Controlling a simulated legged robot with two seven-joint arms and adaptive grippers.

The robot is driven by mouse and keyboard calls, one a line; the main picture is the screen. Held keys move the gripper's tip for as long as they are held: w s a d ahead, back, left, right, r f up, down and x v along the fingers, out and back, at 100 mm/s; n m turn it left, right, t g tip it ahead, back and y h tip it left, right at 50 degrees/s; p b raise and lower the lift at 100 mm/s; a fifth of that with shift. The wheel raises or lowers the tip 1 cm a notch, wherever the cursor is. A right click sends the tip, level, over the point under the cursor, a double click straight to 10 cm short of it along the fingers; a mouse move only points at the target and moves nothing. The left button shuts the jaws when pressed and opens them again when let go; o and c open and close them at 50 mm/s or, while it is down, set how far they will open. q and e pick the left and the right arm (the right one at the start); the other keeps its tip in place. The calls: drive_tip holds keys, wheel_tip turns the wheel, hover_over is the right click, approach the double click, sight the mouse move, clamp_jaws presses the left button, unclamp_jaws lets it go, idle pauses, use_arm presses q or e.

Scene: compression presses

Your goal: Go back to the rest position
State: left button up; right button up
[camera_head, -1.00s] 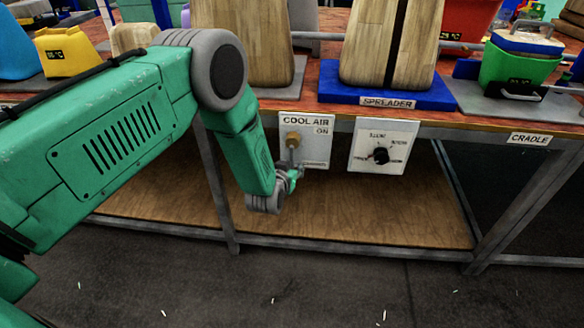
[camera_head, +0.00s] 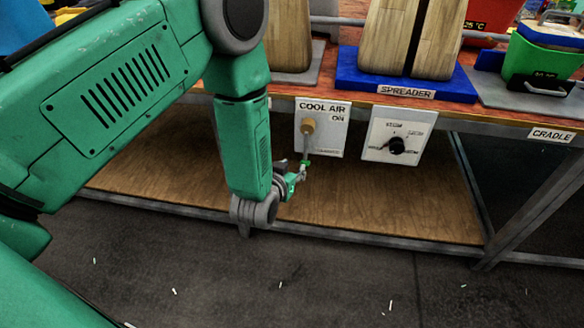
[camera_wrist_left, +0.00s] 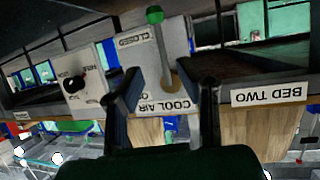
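My left gripper (camera_head: 294,180) is just below and left of the white COOL AIR panel (camera_head: 334,138) on the bench front. The panel has a brass pivot and a lever (camera_head: 308,143) pointing down, away from the ON label. In the left wrist view, which is upside down, my left gripper (camera_wrist_left: 171,85) has its two fingers wide apart with nothing gripped. The lever's green knob (camera_wrist_left: 155,15) shows beyond the fingertips, on the CLOSED side of the panel (camera_wrist_left: 148,65). My right gripper is in neither view.
A dial panel (camera_head: 394,136) is right of the lever panel. Above are the blue SPREADER base (camera_head: 360,82) with wooden blocks and a green container (camera_head: 535,65). A wooden lower shelf (camera_head: 390,212) and metal frame lie below.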

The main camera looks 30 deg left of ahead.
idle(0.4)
use_arm(q)
drive_tip(key=s+a+f+g, duration=0.1)
drive_tip(key=s+f+g, duration=0.2)
drive_tip(key=s, duration=0.8)
drive_tip(key=s+a+f+m+g, duration=0.1)
drive_tip(key=s+f+g, duration=0.2)
drive_tip(key=s, duration=0.8)
drive_tip(key=s+a+f+g+h, duration=0.1)
drive_tip(key=s+f+g, duration=0.2)
drive_tip(key=s, duration=0.9)
drive_tip(key=g+p, duration=0.1)
drive_tip(key=g, duration=0.2)
drive_tip(key=shift+g, duration=0.4)
